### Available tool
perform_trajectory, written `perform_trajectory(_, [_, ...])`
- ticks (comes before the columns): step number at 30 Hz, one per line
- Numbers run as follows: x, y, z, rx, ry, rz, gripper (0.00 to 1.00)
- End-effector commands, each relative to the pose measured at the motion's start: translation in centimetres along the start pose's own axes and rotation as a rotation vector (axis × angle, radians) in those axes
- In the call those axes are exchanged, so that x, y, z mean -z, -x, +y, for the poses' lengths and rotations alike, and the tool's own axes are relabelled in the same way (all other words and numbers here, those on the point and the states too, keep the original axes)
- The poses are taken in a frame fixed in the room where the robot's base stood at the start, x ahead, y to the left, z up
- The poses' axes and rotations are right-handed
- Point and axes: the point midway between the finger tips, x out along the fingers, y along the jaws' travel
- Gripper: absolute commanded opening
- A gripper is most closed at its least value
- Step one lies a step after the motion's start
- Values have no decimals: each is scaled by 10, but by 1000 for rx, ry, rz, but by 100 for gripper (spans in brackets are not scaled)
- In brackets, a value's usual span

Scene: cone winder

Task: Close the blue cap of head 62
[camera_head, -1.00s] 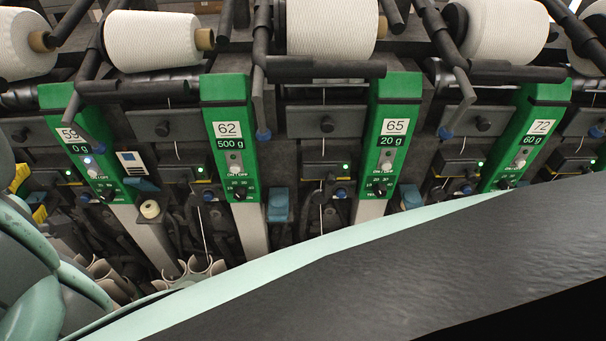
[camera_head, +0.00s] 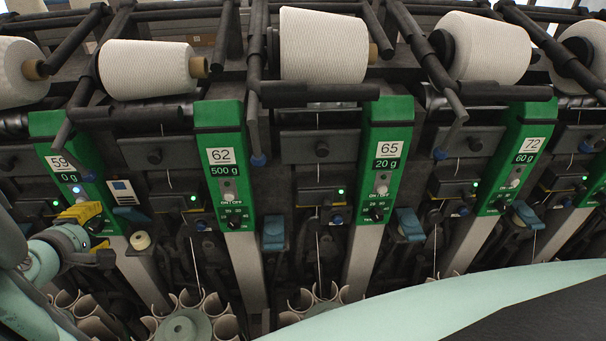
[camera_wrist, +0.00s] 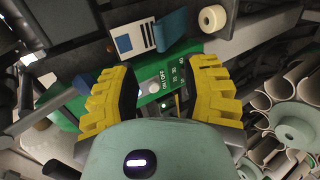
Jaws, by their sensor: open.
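The green panel of head 62 (camera_head: 226,170) reads 62 and 500 g in the head view. A blue cap (camera_head: 274,233) hangs low just right of it. Another blue cap (camera_head: 130,212) sits to its left, below a small white and blue card; it also shows in the wrist view (camera_wrist: 172,30). I cannot tell which cap belongs to head 62. My gripper (camera_head: 90,235), with yellow fingers, is at the left in front of the panel of head 59. In the wrist view my gripper (camera_wrist: 163,88) is open and empty, with a green panel behind the gap.
White yarn cones (camera_head: 323,46) sit on dark arms along the top. Panels of head 59 (camera_head: 68,172), head 65 (camera_head: 386,160) and head 72 (camera_head: 518,155) flank head 62. Pale tubes (camera_head: 190,300) stand in round holders below. A small spool (camera_head: 140,240) sits near my gripper.

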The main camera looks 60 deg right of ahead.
Motion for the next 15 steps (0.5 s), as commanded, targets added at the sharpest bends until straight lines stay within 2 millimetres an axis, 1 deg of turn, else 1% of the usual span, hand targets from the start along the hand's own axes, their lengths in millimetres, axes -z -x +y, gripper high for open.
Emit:
perform_trajectory(1, [-3, -8, 3, 1, -4, -9, 46])
perform_trajectory(3, [-3, -17, 2, 5, -5, -8, 46])
perform_trajectory(15, [-2, -62, 3, 0, -5, -6, 46])
